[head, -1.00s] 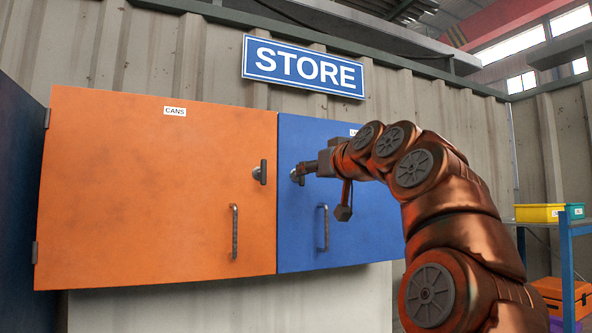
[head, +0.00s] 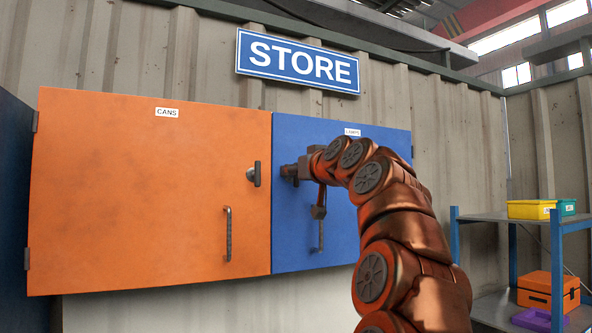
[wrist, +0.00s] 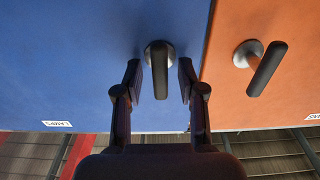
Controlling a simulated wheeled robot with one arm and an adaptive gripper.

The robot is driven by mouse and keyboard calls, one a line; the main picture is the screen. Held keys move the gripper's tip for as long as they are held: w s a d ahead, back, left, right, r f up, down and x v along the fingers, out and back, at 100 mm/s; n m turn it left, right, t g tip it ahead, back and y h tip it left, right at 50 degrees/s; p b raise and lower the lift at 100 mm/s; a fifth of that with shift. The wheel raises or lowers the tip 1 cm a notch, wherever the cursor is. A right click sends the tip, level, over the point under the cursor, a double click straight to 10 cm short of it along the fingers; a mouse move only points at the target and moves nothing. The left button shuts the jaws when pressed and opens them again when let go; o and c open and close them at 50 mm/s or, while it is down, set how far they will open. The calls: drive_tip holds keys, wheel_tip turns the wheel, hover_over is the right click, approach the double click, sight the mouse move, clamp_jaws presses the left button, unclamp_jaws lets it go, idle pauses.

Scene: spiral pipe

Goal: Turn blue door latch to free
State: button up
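The blue door (head: 340,232), with a small label, is closed beside the orange door. Its dark latch (wrist: 159,68) sits on a round grey base near the door's edge, and in the wrist view its handle points straight down the picture. My gripper (wrist: 160,80) is open, with one finger on each side of the latch handle and small gaps visible. In the head view my gripper (head: 290,172) is at the blue door's left edge and hides most of the latch. The blue door's pull handle (head: 321,235) is below, partly behind my arm.
The orange door (head: 145,200), labelled CANS, is closed, with its own latch (head: 254,174) close to the left of my gripper and a pull handle (head: 228,234) below. A blue-framed shelf (head: 500,217) with boxes stands at the right. A STORE sign (head: 298,61) hangs above.

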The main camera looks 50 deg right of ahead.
clamp_jaws()
